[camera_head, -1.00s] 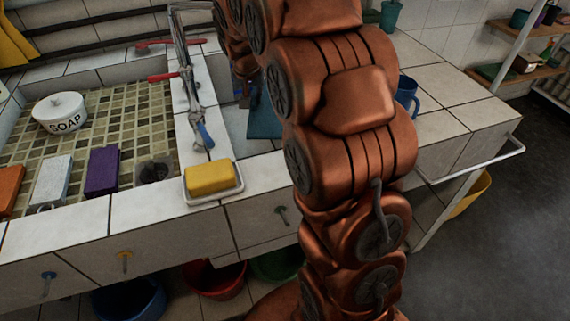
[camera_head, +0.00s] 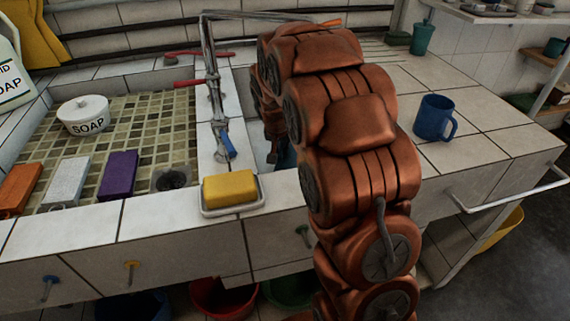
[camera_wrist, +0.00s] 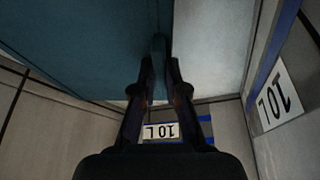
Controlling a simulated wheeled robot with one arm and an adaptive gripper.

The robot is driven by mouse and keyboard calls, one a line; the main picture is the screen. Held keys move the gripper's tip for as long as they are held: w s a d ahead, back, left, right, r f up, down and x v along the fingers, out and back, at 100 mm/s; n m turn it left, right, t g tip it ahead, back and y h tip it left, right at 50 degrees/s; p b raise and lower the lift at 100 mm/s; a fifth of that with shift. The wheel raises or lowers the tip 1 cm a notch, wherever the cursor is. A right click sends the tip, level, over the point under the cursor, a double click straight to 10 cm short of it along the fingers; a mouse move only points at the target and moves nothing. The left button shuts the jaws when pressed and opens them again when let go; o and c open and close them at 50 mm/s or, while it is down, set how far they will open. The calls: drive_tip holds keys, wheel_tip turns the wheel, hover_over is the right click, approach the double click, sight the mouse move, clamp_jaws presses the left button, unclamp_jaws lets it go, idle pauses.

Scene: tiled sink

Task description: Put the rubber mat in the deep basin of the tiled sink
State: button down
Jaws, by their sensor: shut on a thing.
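The rubber mat (camera_wrist: 75,45) is a dark teal sheet filling the upper left of the wrist view. My gripper (camera_wrist: 160,62) is shut on an edge of it. In the head view only a small teal piece of the mat (camera_head: 287,158) shows beside my arm, low inside the deep basin (camera_head: 261,140); the arm hides most of both. In the wrist view the basin's pale walls (camera_wrist: 232,140) surround the gripper, with blue bands and "10 L" labels. I cannot tell whether the mat touches the basin floor.
The shallow tiled basin (camera_head: 150,125) holds a soap pot (camera_head: 85,117) and orange, white and purple blocks. A faucet (camera_head: 213,90) stands on the divider. A yellow sponge (camera_head: 230,187) sits in a dish on the front rim. A blue mug (camera_head: 434,117) stands right on the counter.

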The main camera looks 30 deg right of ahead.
sight(285, 163)
drive_tip(key=shift+f, duration=0.8)
drive_tip(key=shift+s+a+r, duration=0.1)
drive_tip(key=shift+s+a, duration=0.05)
drive_tip(key=shift+s, duration=0.55)
drive_tip(key=shift+s+a+f+b, duration=0.2)
drive_tip(key=shift+s+f+b, duration=0.05)
drive_tip(key=shift+s, duration=0.4)
drive_tip(key=shift+s+a+f+b, duration=0.15)
drive_tip(key=shift+s+f+b, duration=0.05)
drive_tip(key=shift+s, duration=0.45)
drive_tip(key=shift+f, duration=0.2)
drive_tip(key=c, duration=1.2)
unclamp_jaws()
drive_tip(key=shift+r, duration=0.15)
